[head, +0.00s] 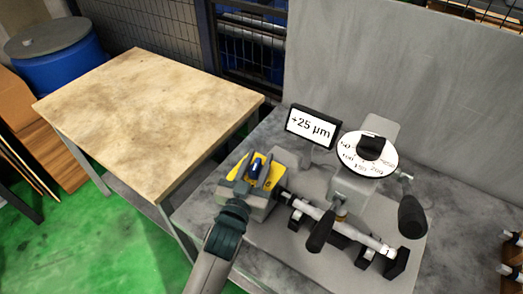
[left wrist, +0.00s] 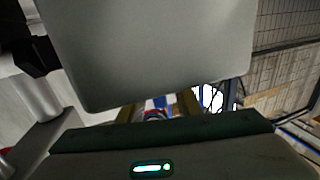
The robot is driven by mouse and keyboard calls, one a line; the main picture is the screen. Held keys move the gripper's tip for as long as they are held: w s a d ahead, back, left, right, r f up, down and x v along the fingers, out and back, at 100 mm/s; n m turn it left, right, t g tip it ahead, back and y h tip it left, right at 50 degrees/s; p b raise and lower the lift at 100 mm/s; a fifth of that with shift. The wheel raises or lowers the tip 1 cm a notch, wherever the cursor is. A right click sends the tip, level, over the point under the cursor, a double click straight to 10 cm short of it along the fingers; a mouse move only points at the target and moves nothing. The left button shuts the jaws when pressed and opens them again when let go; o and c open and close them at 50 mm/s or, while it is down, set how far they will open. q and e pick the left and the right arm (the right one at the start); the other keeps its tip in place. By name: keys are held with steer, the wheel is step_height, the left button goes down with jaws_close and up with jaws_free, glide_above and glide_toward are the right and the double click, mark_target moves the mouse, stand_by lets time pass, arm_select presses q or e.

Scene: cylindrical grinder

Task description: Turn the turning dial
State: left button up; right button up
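The turning dial (head: 367,153) is a white disc with numbers around its edge and a black knob (head: 372,147) on top, on the grey grinder (head: 352,190) in the head view. My left gripper (head: 257,168), with yellow fingers, is left of the dial and well apart from it, over a grey block. Its fingers stand apart, with a small blue piece showing between them; I cannot tell what that piece is. In the left wrist view, the yellow fingers (left wrist: 160,108) are partly hidden by a large grey surface (left wrist: 150,50). My right gripper is not in view.
Black handles (head: 412,216) and a light shaft (head: 345,225) lie in front of the dial. A bare wooden-topped table (head: 150,100) is at left. A grey panel (head: 400,60) rises behind.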

arm_select(q)
steer(key=shift+x, duration=1.3)
jaws_close()
steer(key=shift+p, duration=0.45)
